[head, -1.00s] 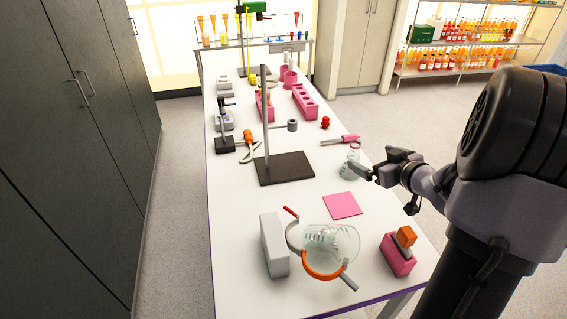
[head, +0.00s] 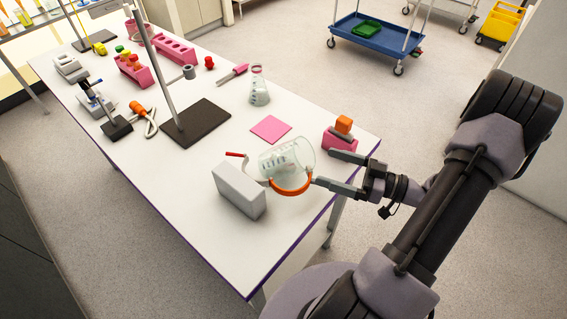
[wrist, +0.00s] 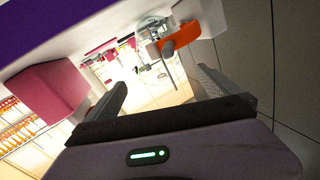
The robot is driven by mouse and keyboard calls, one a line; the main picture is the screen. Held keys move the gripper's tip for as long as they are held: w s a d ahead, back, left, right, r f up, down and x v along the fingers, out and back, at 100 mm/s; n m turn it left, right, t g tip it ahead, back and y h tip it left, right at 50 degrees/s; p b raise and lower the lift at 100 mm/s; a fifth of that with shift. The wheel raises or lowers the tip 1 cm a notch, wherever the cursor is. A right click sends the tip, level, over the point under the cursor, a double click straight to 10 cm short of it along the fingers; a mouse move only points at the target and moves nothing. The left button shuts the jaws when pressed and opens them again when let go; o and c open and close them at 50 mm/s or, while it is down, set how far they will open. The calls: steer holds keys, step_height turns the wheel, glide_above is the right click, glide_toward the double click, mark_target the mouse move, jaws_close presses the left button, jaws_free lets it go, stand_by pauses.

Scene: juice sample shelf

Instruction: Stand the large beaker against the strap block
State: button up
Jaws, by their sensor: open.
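The large clear beaker (head: 285,156) with dark markings appears to lie on its side near the table's front edge. The grey strap block (head: 239,191) stands left of it, with a curved strap (head: 292,190), orange in front, reaching around the beaker's near side. My gripper (head: 329,170) is open and empty, right of the beaker at the table edge, its fingers pointing toward it. In the wrist view the orange strap (wrist: 180,40) shows ahead beyond the fingers, with the beaker (wrist: 152,31) partly behind it.
A pink block (head: 340,142) with an orange top stands close beside my gripper. A pink mat (head: 271,129) lies behind the beaker. A flask (head: 259,90) and a stand with a dark base (head: 196,122) are farther back. The front left table corner is clear.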

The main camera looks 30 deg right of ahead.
mark_target(296, 157)
steer(key=b+x, duration=0.3)
steer(key=x, duration=0.7)
steer(key=shift+f, duration=0.2)
steer(key=shift+r, duration=0.1)
steer(key=c, duration=1.8)
